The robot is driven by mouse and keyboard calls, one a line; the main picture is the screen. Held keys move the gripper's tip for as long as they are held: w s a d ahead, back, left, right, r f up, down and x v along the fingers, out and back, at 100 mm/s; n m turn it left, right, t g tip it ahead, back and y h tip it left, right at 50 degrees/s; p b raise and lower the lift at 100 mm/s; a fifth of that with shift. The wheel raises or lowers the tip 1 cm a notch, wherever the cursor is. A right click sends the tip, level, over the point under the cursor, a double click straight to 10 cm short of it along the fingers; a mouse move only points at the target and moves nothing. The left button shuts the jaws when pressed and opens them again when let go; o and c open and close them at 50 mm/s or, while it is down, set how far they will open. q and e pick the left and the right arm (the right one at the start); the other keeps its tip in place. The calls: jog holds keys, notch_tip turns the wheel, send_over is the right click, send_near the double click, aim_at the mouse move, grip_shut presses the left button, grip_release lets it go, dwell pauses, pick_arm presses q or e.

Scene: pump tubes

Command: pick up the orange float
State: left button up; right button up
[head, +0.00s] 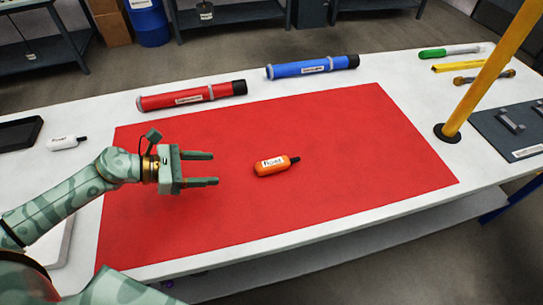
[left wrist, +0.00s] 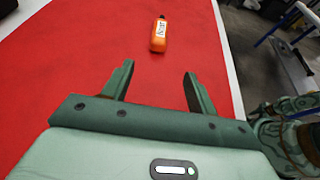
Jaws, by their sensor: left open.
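The orange float (head: 276,166) lies on the red mat (head: 340,135), with a white label and a dark tip that points right. It also shows in the left wrist view (left wrist: 158,44), ahead of the fingers and between their lines. My left gripper (head: 216,168) is open and empty. Its fingers point at the float from the left, with a gap between the fingertips and the float. The left fingers also show in the left wrist view (left wrist: 158,75). My right gripper is not in view.
A red tube (head: 190,96) and a blue tube (head: 312,67) lie behind the mat. A white float (head: 63,143) lies at left near a black tray (head: 18,134). A yellow post (head: 488,75) stands at right beside a grey plate (head: 510,130). The mat around the orange float is clear.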

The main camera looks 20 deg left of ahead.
aim_at(255, 168)
pick_arm(q)
jog(key=x, duration=0.9)
jog(key=shift+w+b, duration=0.15)
jog(key=shift+b, duration=0.25)
jog(key=b+x, duration=0.1)
jog(key=x, duration=0.4)
jog(key=shift+w+d+f, duration=0.15)
jog(key=shift+w, duration=0.1)
jog(key=c, duration=1.1)
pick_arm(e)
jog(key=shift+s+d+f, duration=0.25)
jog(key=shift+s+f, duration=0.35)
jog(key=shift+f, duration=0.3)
